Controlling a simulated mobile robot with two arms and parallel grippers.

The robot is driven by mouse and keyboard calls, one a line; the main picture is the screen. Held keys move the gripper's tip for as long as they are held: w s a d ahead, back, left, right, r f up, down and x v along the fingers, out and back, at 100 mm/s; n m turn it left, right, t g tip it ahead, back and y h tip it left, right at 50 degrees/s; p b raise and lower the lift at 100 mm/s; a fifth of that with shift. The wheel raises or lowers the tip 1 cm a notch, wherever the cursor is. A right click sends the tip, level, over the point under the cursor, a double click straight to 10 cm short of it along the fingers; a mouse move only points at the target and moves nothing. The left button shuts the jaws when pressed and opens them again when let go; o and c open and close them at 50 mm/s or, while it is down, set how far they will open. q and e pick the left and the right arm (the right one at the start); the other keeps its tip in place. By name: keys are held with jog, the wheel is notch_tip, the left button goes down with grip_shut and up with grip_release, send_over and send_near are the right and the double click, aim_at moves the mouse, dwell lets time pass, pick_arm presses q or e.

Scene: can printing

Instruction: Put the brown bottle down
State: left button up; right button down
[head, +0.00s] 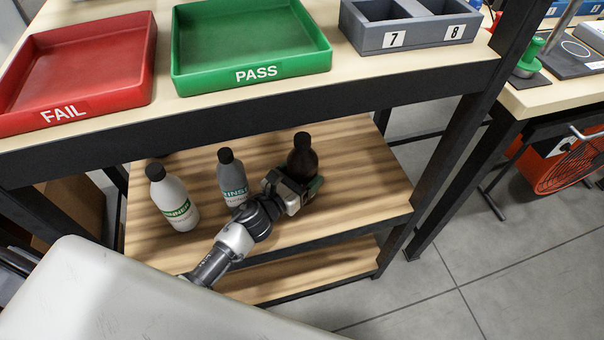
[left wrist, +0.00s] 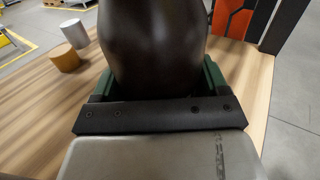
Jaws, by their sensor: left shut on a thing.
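The brown bottle (head: 302,158) with a black cap is upright over the right part of the middle wooden shelf (head: 365,180). My left gripper (head: 302,185) reaches in under the table top and is shut on the bottle's lower part. In the left wrist view the dark bottle body (left wrist: 158,50) fills the space between the green finger pads. The bottle's base is hidden behind the gripper, so I cannot tell whether it touches the shelf. My right gripper is not in view.
A grey bottle (head: 232,178) stands just left of my gripper, and a white bottle (head: 174,198) stands farther left. The table top above carries a red FAIL tray (head: 80,65), a green PASS tray (head: 250,50) and a grey bin (head: 410,28). The shelf right of the bottle is clear.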

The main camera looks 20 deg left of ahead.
pick_arm(q)
jog(key=o, duration=1.3)
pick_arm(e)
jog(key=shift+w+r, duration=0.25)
pick_arm(q)
jog(key=shift+o, duration=0.2)
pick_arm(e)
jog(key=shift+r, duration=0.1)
pick_arm(q)
jog(key=shift+s+a, duration=0.15)
jog(key=shift+s, duration=0.2)
jog(key=v, duration=0.5)
jog(key=shift+s, duration=0.3)
jog(key=b+v, duration=0.1)
jog(key=v, duration=0.4)
jog(key=shift+s+a, duration=0.25)
jog(key=shift+s, duration=0.05)
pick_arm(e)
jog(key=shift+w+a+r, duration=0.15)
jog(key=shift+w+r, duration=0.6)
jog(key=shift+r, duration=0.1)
